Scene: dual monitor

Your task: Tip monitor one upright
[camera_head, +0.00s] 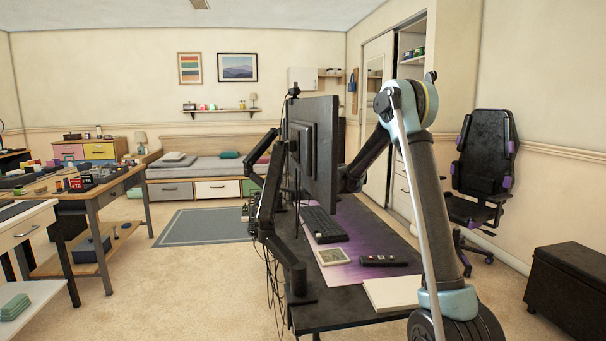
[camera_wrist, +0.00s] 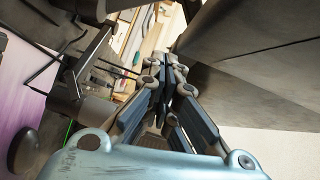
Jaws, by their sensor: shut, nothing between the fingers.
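A black monitor (camera_head: 321,135) stands on a jointed black arm (camera_head: 266,200) at the desk's left edge, seen from its back and side. Its panel looks close to upright in the head view. I cannot tell whether a second monitor stands behind it, or which one is monitor one. In the wrist view my gripper (camera_wrist: 180,88) is shut and empty. A large dark grey panel (camera_wrist: 255,75), probably a monitor, lies close at its right; contact is unclear. In the head view my gripper is hidden behind the monitor.
The black desk (camera_head: 350,318) carries a keyboard (camera_head: 323,225), a purple mat (camera_head: 365,232), a dark remote-like object (camera_head: 384,260) and a white pad (camera_head: 392,293). Cables hang at the left edge. An office chair (camera_head: 485,175) stands right. A workbench (camera_head: 90,195) stands left, with open carpet between.

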